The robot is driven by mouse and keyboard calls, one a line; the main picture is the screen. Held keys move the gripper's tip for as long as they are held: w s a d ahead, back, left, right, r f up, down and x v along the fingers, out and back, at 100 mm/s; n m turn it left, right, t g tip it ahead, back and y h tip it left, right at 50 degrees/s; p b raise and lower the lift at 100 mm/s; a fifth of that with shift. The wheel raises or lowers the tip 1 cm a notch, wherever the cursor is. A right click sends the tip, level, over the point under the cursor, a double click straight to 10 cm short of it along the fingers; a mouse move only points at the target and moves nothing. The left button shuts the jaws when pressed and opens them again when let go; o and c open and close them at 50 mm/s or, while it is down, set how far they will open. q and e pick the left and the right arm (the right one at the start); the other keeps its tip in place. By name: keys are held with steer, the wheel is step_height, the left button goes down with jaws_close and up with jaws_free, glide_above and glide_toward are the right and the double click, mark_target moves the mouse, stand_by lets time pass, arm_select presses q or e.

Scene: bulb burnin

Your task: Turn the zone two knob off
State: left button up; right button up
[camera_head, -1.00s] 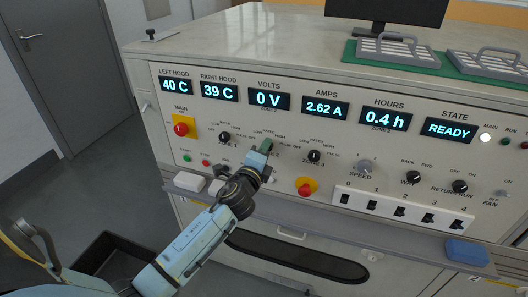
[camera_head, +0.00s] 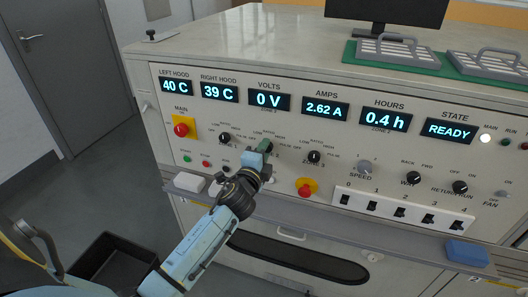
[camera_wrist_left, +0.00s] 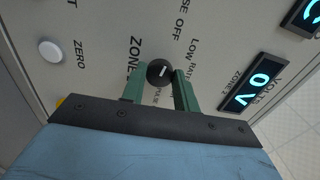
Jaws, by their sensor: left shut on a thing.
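The zone two knob is a small round black knob (camera_wrist_left: 160,72) with a white pointer mark, on the beige panel in the left wrist view. In the head view the knob (camera_head: 267,145) shows just above the gripper and is partly hidden by it. My left gripper (camera_head: 260,157) reaches up to the panel from the lower left. In the left wrist view its two green fingers (camera_wrist_left: 160,85) stand on either side of the knob, shut on it. The exact pointer setting is hard to read. My right gripper is not in view.
The zone one knob (camera_head: 224,137) and zone three knob (camera_head: 314,156) sit to either side. A red emergency button (camera_head: 305,187) is below right, another red main switch (camera_head: 181,129) at left. A ledge (camera_head: 330,218) juts out below, holding a blue block (camera_head: 466,252).

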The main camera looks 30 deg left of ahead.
arm_select(q)
steer(key=o, duration=1)
steer(key=v, duration=1.3)
steer(key=shift+s+p, duration=0.2)
steer(key=shift+p, duration=0.1)
